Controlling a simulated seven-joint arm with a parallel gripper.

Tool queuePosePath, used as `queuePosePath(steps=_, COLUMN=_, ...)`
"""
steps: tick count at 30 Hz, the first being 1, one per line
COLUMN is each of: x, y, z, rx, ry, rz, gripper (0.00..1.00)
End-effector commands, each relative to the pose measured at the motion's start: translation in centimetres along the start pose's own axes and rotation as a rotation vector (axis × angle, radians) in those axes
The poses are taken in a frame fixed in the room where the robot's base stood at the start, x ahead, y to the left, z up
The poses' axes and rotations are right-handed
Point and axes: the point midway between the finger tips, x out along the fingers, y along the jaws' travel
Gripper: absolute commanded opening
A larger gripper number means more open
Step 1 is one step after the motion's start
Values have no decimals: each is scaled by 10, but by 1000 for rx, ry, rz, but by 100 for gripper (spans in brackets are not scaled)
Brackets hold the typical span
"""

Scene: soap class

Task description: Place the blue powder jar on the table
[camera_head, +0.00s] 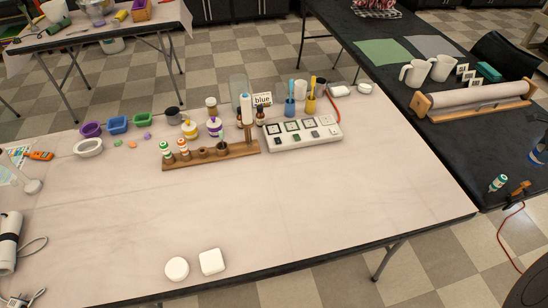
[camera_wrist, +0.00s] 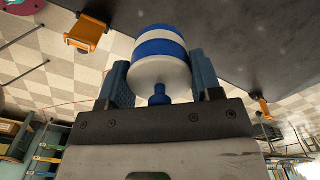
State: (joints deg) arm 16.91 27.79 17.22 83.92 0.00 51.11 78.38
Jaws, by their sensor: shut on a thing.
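The blue powder jar (camera_wrist: 158,48), white with blue bands, is between the two blue-grey fingers of my gripper (camera_wrist: 160,66) in the wrist view. The fingers are shut on its sides. A blue knob shows at its near end. In the head view a small blue and white thing (camera_head: 539,150) is cut off at the right edge, over the black table; I cannot tell for sure if it is the held jar. The pale table (camera_head: 300,215) fills the middle of the head view. A card reading "blue" (camera_head: 262,99) stands at its back.
A wooden rack (camera_head: 235,152) holds green and orange capped bottles. A white tray with dark squares (camera_head: 303,136) is beside it. Two white pieces (camera_head: 211,261) (camera_head: 177,268) lie at the front edge. A paper roll (camera_head: 478,97) is on the black table (camera_head: 430,140).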

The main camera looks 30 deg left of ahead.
Motion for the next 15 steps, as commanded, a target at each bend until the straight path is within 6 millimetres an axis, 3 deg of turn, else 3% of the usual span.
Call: queuePosePath(steps=15, x=-84, y=0, z=0, rx=0, ry=1, rz=-3, gripper=31)
